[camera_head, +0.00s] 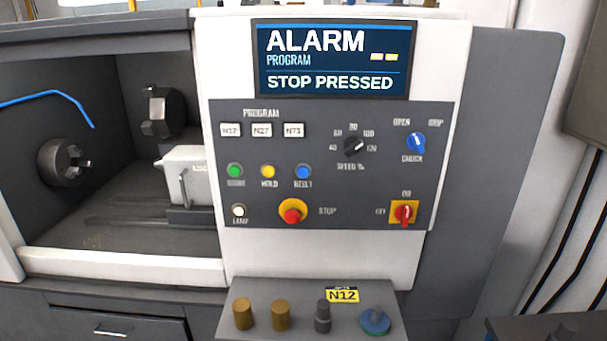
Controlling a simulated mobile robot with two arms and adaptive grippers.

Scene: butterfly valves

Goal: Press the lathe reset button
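The blue reset button (303,172) sits on the dark control panel (330,125) of the lathe, at the right end of a row with a green button (235,170) and a yellow hold button (268,171). Its label below is blurred. The screen (331,59) above reads ALARM, PROGRAM, STOP PRESSED. A red stop button (292,212) on a yellow ring sits just below the reset button. Neither of my grippers shows in the head view.
Right of the stop button is a red switch (404,212) on a yellow plate; above it is a blue chuck knob (415,144). A shelf (240,292) with several small parts and an N12 tag (342,295) juts out below the panel. The lathe's open work area lies left.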

